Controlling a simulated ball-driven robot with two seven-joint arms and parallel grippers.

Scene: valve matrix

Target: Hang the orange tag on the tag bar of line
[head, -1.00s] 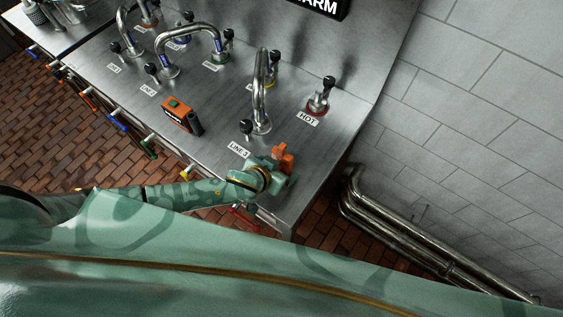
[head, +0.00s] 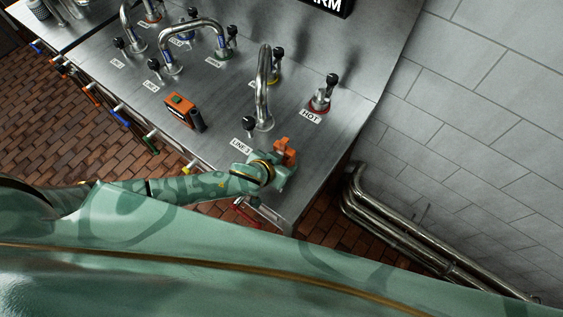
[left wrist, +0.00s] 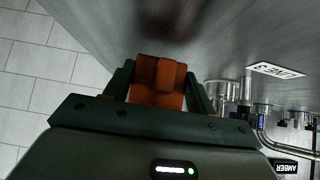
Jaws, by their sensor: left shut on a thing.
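My left gripper (head: 283,160) is over the near right part of the steel bench, to the right of the LINE 3 label (head: 242,147). It is shut on an orange piece (head: 286,147), which I take to be the orange tag. In the left wrist view the orange piece (left wrist: 157,85) sits between the two dark fingers and shows a stepped, blocky shape. Coloured-tipped rods stick out along the bench's front edge, among them a yellow one (head: 188,168), a green one (head: 151,146) and a red one (head: 246,214). I cannot tell which is the tag bar. My right gripper is not in view.
A curved steel pipe (head: 263,90) with black-knobbed valves rises behind the LINE 3 label. An orange and black box (head: 184,112) lies on the bench. Floor pipes (head: 400,228) run right of the bench.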

